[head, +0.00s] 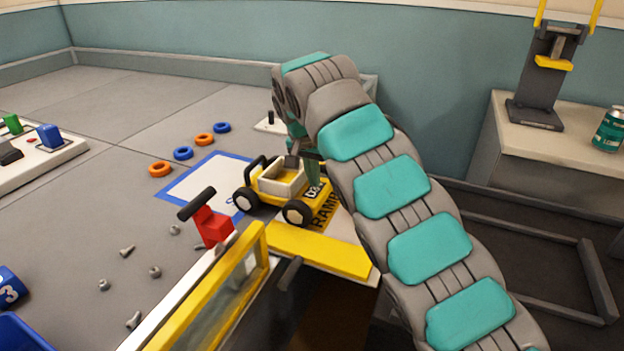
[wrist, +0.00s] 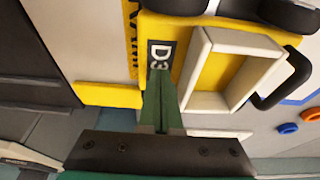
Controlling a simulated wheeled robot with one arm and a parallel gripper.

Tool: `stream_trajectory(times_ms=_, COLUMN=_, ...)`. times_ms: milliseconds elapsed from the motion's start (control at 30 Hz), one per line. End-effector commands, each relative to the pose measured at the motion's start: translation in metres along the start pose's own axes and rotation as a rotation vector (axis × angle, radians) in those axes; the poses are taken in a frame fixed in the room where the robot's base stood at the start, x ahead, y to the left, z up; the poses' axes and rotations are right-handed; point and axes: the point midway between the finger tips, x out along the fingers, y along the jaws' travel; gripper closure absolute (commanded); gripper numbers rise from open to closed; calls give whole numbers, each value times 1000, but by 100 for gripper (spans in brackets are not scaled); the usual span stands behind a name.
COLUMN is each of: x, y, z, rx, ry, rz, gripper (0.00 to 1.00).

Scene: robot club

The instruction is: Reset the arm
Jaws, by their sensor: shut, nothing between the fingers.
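My arm reaches from the lower right of the head view up and over to a yellow toy vehicle. My gripper (head: 312,178) is at the vehicle's right side, its end partly hidden by my arm. In the wrist view my gripper (wrist: 160,80) shows two green fingers pressed together, with nothing between them. Their tips are close to the "D3" label on the yellow vehicle (wrist: 180,28); I cannot tell whether they touch it. In the head view the vehicle (head: 265,188) has black wheels, a black bar and a white-rimmed bed, and stands by the "RAMP" marking.
A yellow-framed clear panel (head: 215,300) and a red block with a black handle (head: 210,225) stand in front. Blue and orange rings (head: 160,169), loose bolts (head: 127,251) and a white switch board (head: 45,160) lie left. A side table (head: 560,145) holds a stand and green can (head: 609,130).

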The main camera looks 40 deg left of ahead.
Motion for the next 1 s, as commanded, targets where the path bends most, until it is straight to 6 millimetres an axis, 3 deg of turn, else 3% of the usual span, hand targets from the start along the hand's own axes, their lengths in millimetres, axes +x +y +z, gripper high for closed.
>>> stream_trajectory(times_ms=433, x=-5, y=1, z=-4, rx=4, ry=10, rz=-4, gripper=100)
stream_trajectory(times_ms=567, x=-7, y=15, z=-10, rx=18, ry=14, rz=13, gripper=100)
stream_trajectory(times_ms=667, x=-10, y=50, z=-22, rx=47, ry=15, rz=54, gripper=100)
stream_trajectory(times_ms=867, x=-26, y=161, z=-42, rx=136, ry=-2, rz=157, gripper=100)
stream_trajectory(times_ms=1000, x=-38, y=240, z=-34, rx=197, ry=-36, rz=210, gripper=100)
